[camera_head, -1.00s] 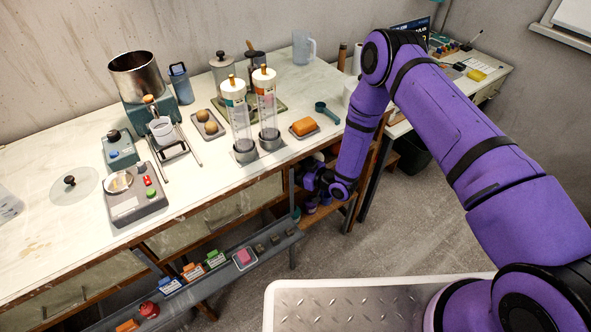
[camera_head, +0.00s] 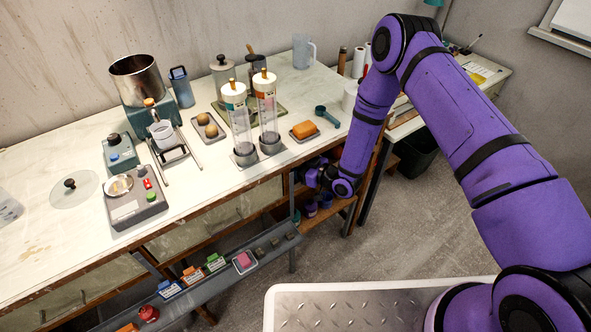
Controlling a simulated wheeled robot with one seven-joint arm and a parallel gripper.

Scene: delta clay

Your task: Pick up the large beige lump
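Two round tan-beige lumps lie in a small grey tray (camera_head: 220,137) on the white worktop. One lump (camera_head: 203,119) is at the back and the other (camera_head: 211,131) at the front; I cannot tell surely which is larger. My gripper (camera_head: 301,175) is at the end of the purple arm, low at the front edge of the worktop, by the open shelves under it. It is well to the right of and below the beige lumps. Its fingers are dark, small and partly hidden, so their opening and any content do not show clearly.
Two tall clear cylinders with white caps (camera_head: 234,92) (camera_head: 264,82) stand between the lumps and my arm. An orange block (camera_head: 304,129) lies on a small tray, with a teal scoop (camera_head: 326,116) beside it. A scale (camera_head: 135,205) and a steel pot (camera_head: 139,78) stand left.

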